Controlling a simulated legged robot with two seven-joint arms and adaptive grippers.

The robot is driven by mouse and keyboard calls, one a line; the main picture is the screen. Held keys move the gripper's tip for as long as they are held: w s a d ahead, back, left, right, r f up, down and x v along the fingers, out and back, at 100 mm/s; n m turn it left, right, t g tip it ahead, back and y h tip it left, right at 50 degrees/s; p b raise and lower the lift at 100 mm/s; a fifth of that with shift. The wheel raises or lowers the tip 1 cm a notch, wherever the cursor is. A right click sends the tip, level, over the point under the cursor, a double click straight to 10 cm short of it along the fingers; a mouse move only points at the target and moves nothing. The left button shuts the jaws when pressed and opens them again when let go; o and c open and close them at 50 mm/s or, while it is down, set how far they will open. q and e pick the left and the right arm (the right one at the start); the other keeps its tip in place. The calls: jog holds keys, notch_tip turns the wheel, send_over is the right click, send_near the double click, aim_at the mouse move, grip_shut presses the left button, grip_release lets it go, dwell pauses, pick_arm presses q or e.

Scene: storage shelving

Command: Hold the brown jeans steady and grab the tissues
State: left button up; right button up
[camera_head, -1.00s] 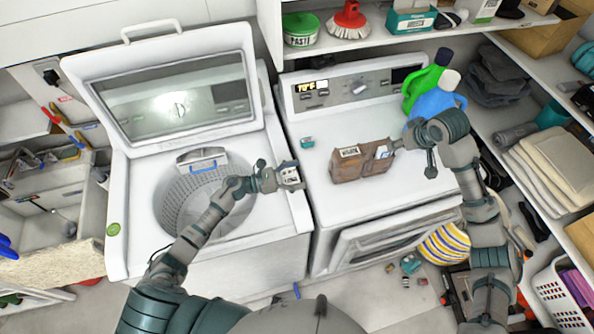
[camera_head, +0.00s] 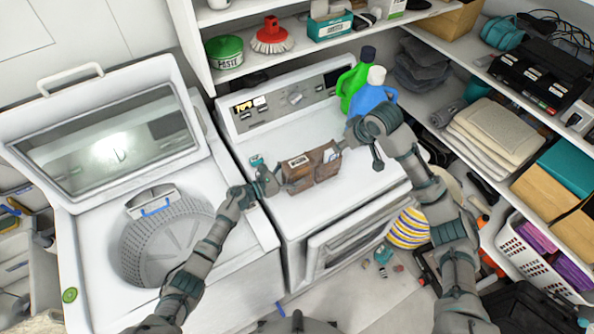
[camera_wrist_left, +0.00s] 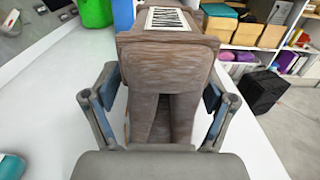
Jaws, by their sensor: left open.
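The brown jeans (camera_head: 300,181) lie folded on top of the right-hand white machine, with a white label on them. A small white packet (camera_head: 331,155), probably the tissues, pokes out at their right end. My left gripper (camera_head: 275,181) is open at the left end of the jeans. In the left wrist view its fingers (camera_wrist_left: 160,95) stand on both sides of the jeans (camera_wrist_left: 165,60), with gaps beside the cloth. My right gripper (camera_head: 347,144) is close to the packet at the right end; its fingers are too small and partly hidden to read.
The washer (camera_head: 262,240) at left stands with its lid up. Green and blue bottles (camera_head: 356,88) stand behind my right wrist. A small teal item (camera_head: 257,160) lies left of the jeans. Shelves with paste tin (camera_head: 225,52), brush and boxes hang above. The machine top in front is clear.

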aim_at(332, 152)
pick_arm(q)
jog(key=shift+w+d, duration=0.25)
jog(key=shift+d, duration=0.35)
pick_arm(e)
jog(key=shift+d, duration=0.15)
pick_arm(q)
jog(key=c, duration=1.5)
pick_arm(e)
jog(key=o, duration=0.6)
jog(key=shift+w+r, duration=0.2)
jog(key=shift+r, duration=0.1)
jog(key=shift+o, duration=1.2)
jog(key=shift+w+a+r+g+h, duration=0.15)
jog(key=shift+w+a+r+g, duration=0.1)
jog(key=shift+r, duration=0.15)
jog(key=shift+w+a+r+g+h, duration=0.15)
jog(key=shift+w+a+r, duration=0.05)
jog(key=shift+r, duration=0.2)
pick_arm(q)
jog(key=shift+c, duration=0.2)
pick_arm(e)
jog(key=shift+s+x, duration=0.2)
jog(key=shift+x, duration=2.75)
jog(key=shift+s+x, duration=0.2)
jog(key=shift+x, duration=2.8)
